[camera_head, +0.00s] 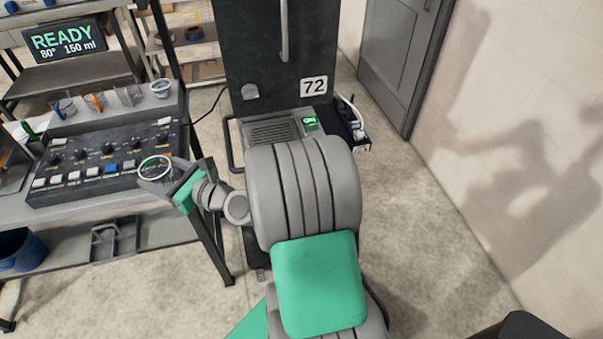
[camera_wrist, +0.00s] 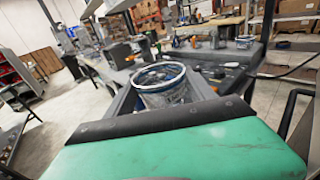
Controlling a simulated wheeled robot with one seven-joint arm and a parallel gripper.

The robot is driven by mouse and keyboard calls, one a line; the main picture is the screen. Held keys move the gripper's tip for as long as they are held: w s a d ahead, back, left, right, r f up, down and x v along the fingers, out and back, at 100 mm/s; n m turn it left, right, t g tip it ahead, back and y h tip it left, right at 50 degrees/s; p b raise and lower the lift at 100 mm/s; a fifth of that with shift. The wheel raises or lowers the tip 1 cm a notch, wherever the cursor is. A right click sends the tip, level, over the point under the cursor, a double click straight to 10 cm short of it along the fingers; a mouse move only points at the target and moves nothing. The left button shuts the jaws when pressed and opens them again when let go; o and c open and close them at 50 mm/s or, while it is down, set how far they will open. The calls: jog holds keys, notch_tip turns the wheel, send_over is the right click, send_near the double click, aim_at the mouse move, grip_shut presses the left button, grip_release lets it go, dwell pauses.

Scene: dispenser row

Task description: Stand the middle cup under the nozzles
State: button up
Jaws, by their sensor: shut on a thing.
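My gripper (camera_head: 160,174) is shut on a clear cup (camera_head: 153,168) with a pale round rim. It holds the cup near the right end of the dark control panel (camera_head: 108,160), seemingly above it. In the wrist view the cup (camera_wrist: 163,84) sits between the two grey fingers, its rim upward and its lower part hidden by my gripper's front edge. Whether this is the middle cup cannot be told. I cannot make out nozzles.
A display (camera_head: 68,39) reads READY, 80°, 150 ml. The grey bench (camera_head: 165,229) has a lower shelf edge and a blue bin (camera_head: 21,250) at left. The floor at right is clear up to the wall.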

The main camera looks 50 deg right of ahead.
jog(key=s+d+f+m+h+b, duration=0.25)
jog(key=s+d, duration=0.35)
jog(key=d, duration=0.3)
jog(key=s+d+f+m+h+b, duration=0.1)
jog(key=s+d+f+h+b, duration=0.25)
jog(key=d, duration=0.55)
jog(key=s+d+f+m+h+b, duration=0.1)
jog(key=s+d+m+h+b, duration=0.2)
jog(key=s+d, duration=0.5)
jog(key=shift+n, duration=0.35)
jog(key=d+p+x, duration=0.1)
jog(key=x, duration=0.5)
jog(key=d+p+x, duration=0.1)
jog(key=x, duration=0.5)
jog(key=p+x, duration=0.1)
jog(key=x, duration=0.6)
jog(key=shift+s+d, duration=0.4)
jog(key=shift+f+b, duration=0.45)
jog(key=shift+f, duration=0.5)
jog(key=shift+f+b, duration=0.5)
jog(key=shift+f, duration=0.1)
jog(key=o, duration=1.6)
jog(key=shift+o, duration=0.2)
